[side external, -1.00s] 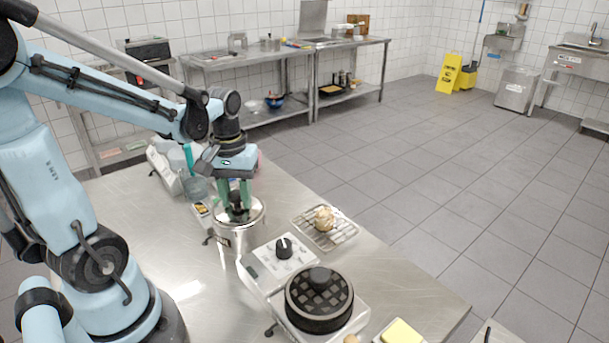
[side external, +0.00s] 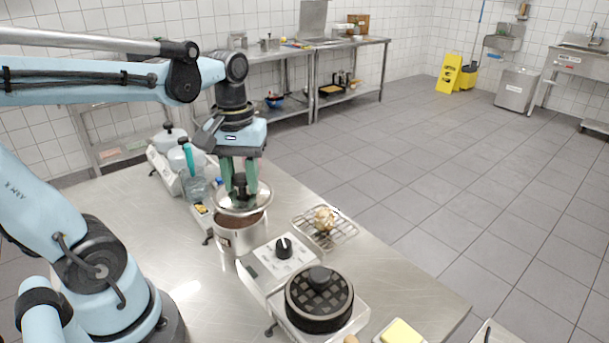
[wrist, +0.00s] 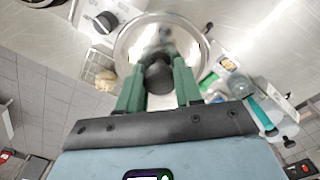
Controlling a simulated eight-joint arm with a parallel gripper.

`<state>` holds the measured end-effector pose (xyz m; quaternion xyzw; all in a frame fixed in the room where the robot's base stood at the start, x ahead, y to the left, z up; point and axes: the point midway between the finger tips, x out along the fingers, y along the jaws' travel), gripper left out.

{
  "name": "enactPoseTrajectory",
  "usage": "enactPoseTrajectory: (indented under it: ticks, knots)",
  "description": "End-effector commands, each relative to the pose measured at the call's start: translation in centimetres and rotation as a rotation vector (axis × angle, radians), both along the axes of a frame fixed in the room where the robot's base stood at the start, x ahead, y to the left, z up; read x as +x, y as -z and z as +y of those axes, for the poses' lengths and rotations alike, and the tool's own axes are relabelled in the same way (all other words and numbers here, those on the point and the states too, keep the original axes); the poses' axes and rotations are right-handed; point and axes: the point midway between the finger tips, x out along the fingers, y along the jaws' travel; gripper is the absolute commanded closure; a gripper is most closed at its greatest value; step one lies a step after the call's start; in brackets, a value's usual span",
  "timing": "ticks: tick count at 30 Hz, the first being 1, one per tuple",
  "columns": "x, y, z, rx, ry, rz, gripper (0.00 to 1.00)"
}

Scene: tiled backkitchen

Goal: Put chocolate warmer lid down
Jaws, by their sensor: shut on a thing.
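My gripper (side external: 240,186) is shut on the dark knob of the chocolate warmer lid (side external: 259,199), a round shiny metal lid. The lid hangs a little above the open chocolate warmer (side external: 237,240), a metal pot with brown chocolate showing under the lid's edge. In the wrist view the green fingers of my gripper (wrist: 160,88) are on either side of the knob, and the lid (wrist: 126,48) covers most of what lies under it.
A wire rack (side external: 345,232) with a round pale item (side external: 324,218) is right of the warmer. A waffle maker (side external: 320,300) stands in front. Bottles and containers (side external: 186,160) crowd the back left. Bare steel table (side external: 150,230) is free at left.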

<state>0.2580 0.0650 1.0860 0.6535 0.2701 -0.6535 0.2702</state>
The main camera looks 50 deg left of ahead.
Motion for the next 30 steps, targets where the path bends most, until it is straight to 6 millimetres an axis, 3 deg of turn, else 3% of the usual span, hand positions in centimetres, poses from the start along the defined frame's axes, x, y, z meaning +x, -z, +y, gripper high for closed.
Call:
enactPoseTrajectory:
  ticks: [6, 17, 23, 30]
  knots:
    - [-0.5, -2.5, -4.1, 0.000, 0.006, 0.000, 0.98]
    - [-0.1, -4.0, -6.9, 0.000, 0.001, 0.000, 0.98]
    - [3.3, -3.6, -8.6, 0.000, 0.004, 0.000, 0.98]
    - [8.4, -1.8, -12.0, 0.000, 0.004, -0.001, 0.98]
